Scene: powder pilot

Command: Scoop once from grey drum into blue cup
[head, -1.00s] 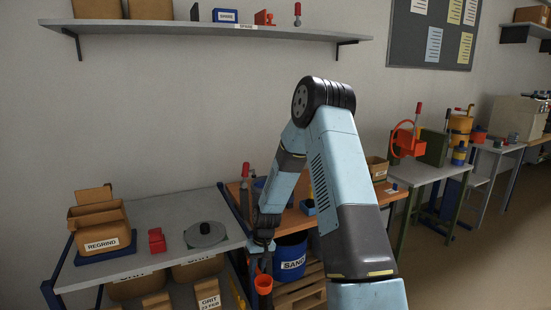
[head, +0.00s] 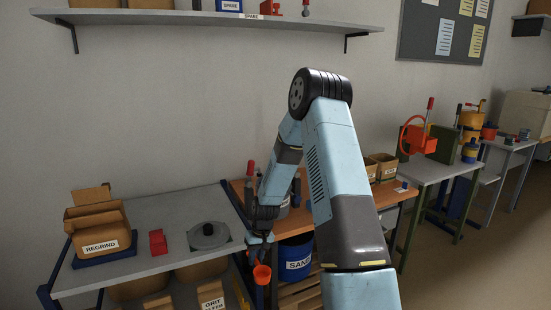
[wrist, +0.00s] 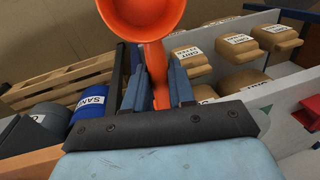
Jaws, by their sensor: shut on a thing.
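My gripper (head: 261,253) is shut on the handle of an orange scoop (head: 262,274), left of the blue SAND drum. In the wrist view the fingers (wrist: 156,88) clamp the handle and the scoop bowl (wrist: 142,12) is cut by the top edge. Whether the bowl holds powder cannot be told. A grey rounded container (head: 284,207), perhaps the grey drum, stands on the orange-topped bench, partly hidden behind my arm. A small bit of blue (head: 308,204) shows right of my forearm; I cannot tell whether it is the blue cup.
The blue SAND drum (head: 295,262) stands low under the orange bench. A grey table (head: 165,262) at left holds a REGRIND box (head: 98,238), a small red object (head: 158,242) and a grey disc-like lid (head: 208,236). Brown GRIT sacks (wrist: 235,45) show in the wrist view.

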